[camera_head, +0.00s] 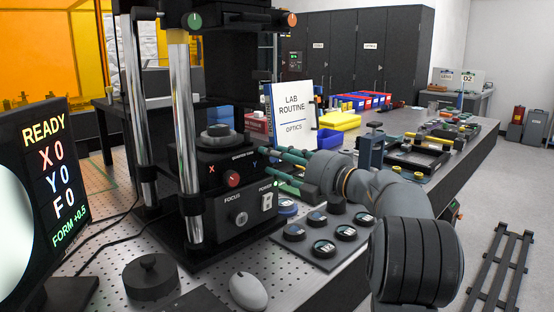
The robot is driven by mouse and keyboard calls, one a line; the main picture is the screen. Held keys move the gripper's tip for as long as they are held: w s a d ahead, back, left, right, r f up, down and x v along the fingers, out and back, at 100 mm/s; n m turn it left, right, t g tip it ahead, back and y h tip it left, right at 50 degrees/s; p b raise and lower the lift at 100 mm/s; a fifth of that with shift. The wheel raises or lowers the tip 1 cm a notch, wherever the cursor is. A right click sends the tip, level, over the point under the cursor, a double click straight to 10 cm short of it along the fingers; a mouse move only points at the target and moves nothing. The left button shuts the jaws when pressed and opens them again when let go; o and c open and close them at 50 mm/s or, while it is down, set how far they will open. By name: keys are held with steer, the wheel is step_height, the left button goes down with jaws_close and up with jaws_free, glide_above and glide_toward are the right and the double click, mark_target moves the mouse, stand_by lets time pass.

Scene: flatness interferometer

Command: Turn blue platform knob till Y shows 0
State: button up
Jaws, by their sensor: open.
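The screen (45,170) at the left reads READY, X 0, Y 0, F 0 and FORM +0.5. The black interferometer (220,165) stands on the perforated table, with a red knob (232,179) next to a red X on its front. A blue Y label (254,163) is to the right of it. The blue knob itself cannot be made out; it is hidden or lost in the dark by my fingers. My gripper (279,168) comes from the right with its green-tipped fingers apart, one above the other, close to the Y side of the housing. Contact cannot be told.
Below are the focus knob (238,216) and a white power switch (267,201). Several round black pieces sit on a dark tray (320,252) under my arm. A white mouse (248,291) and a black round part (151,277) lie in front. A lab routine sign (292,115) stands behind.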

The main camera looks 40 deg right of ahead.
steer(key=s+d, duration=0.1)
steer(key=s, duration=1.1)
stand_by(1.4)
steer(key=w+a, duration=0.1)
steer(key=w, duration=1.1)
